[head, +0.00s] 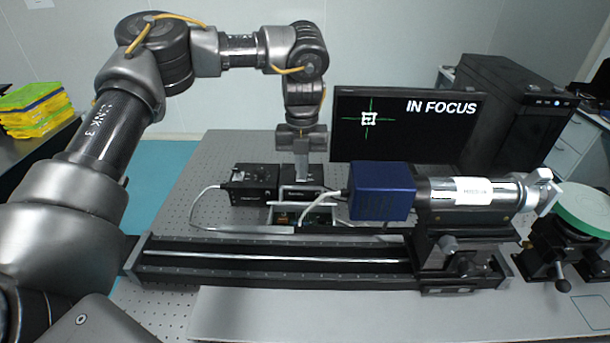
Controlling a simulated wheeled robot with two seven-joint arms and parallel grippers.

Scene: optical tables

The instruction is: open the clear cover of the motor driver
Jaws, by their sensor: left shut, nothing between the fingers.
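The motor driver (318,216) sits on the perforated optical table behind the long black rail, with part of a green circuit board showing. A pale-edged panel at its top back seems to be the clear cover (288,196); it is too small to tell whether it is shut or raised. My left gripper (301,178) points straight down just above and behind the driver. Its fingers are shut with nothing between them. I cannot tell whether the fingertips touch the cover. My right gripper is not in view.
A black box (250,187) with a knob stands left of the driver, with a white cable. A blue camera (382,191) on a silver tube stands close right. The black rail (275,262) runs in front. A monitor (405,125) reading "IN FOCUS" stands behind.

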